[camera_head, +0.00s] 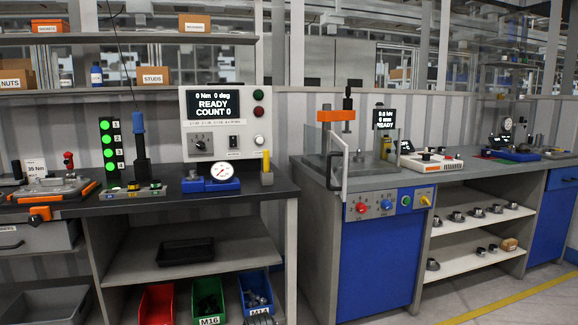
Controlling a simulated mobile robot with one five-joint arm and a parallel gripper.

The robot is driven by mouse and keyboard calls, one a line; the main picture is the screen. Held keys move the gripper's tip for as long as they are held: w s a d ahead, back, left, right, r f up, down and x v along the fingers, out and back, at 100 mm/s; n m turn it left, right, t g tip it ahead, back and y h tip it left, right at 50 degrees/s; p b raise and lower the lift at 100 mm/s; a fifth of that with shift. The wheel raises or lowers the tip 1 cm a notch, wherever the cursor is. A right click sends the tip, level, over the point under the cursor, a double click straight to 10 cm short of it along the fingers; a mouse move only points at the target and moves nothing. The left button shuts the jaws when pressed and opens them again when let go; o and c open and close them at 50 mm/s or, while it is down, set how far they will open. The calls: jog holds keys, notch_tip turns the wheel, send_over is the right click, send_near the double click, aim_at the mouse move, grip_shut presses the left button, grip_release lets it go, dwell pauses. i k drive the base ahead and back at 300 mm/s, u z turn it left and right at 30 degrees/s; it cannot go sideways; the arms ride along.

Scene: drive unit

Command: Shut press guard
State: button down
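The press (337,115), with an orange head and a black ram on top, stands on the blue-fronted cabinet right of centre. Its press guard (339,168) is a clear panel with a pale frame at the press's front left. The panel is seen nearly edge-on and angled out toward me, so it looks open. A dark upright handle shows at the panel's left side. Clear side panels stand around the press base. The press display (384,119) shows small text beside the ram. My gripper is not in view.
A control strip (387,205) with knobs and buttons lies under the press. At left, a workbench (225,192) holds a dial gauge (221,171), a READY display (212,103) and a blue-handled tool (138,122). Coloured bins (208,301) sit below. Floor (480,306) is clear at front right.

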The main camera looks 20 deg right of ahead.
aim_at(337, 158)
jog(key=u, duration=0.95)
jog(key=i, duration=1)
